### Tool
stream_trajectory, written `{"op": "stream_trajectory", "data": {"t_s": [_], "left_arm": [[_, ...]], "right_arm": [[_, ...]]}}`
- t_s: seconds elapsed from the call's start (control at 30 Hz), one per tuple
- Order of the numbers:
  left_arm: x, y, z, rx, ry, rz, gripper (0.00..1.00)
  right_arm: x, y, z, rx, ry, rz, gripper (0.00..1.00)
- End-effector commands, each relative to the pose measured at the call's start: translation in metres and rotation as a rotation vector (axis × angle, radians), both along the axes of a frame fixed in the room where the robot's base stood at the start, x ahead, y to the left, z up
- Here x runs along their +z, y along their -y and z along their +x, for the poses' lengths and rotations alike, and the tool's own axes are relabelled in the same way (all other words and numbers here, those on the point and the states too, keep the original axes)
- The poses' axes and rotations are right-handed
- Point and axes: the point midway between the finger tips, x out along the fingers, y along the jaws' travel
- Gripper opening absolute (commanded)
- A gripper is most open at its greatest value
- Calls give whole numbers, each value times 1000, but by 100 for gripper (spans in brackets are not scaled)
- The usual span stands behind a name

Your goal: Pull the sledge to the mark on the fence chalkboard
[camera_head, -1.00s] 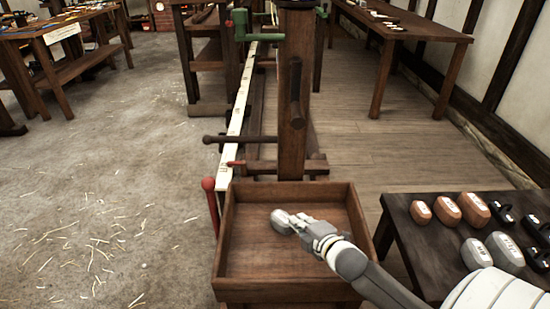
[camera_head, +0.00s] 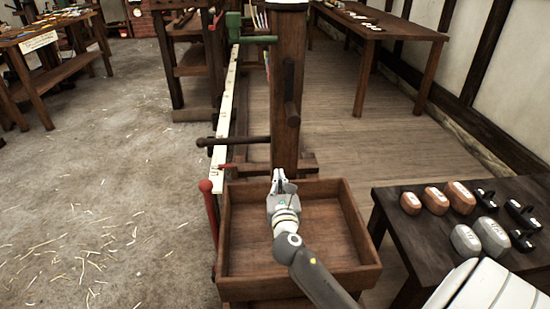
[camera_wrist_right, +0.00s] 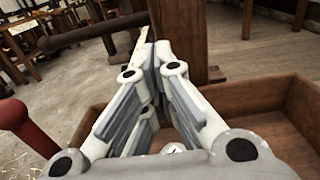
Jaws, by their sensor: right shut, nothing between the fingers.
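My right gripper (camera_head: 280,180) is shut and empty, above the back part of a wooden tray (camera_head: 365,255) and in front of the upright wooden post (camera_head: 287,80). In the right wrist view, its fingers (camera_wrist_right: 158,50) meet at their tips. A small pale thing with a dark mark (camera_wrist_right: 173,149) shows low between the finger links; I cannot tell what it is. A long pale strip with dark marks (camera_head: 226,115) runs away to the left of the post. I cannot clearly pick out the sledge or the chalkboard. My left gripper is not in view.
A dark handle bar (camera_head: 235,141) and a red-knobbed lever (camera_head: 207,190) stick out left of the post and tray. A side table (camera_head: 400,262) at the right holds brown, grey and black weights. A green fitting (camera_head: 234,30) stands farther back. Straw-strewn floor lies open at the left.

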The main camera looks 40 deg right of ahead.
Motion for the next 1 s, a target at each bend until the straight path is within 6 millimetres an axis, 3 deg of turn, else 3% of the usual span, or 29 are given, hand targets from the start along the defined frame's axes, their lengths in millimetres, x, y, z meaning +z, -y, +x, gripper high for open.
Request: {"op": "stream_trajectory", "data": {"t_s": [0.17, 0.5, 0.7, 1.0], "left_arm": [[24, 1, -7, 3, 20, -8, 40], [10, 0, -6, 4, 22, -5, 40], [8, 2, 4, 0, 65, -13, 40], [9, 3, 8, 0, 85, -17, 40]], "right_arm": [[0, 20, 30, -2, 4, 0, 0], [-2, 51, 81, -1, 2, 1, 0], [-1, 60, 97, 0, 1, 2, 0], [0, 63, 101, 1, 0, 2, 0]]}}
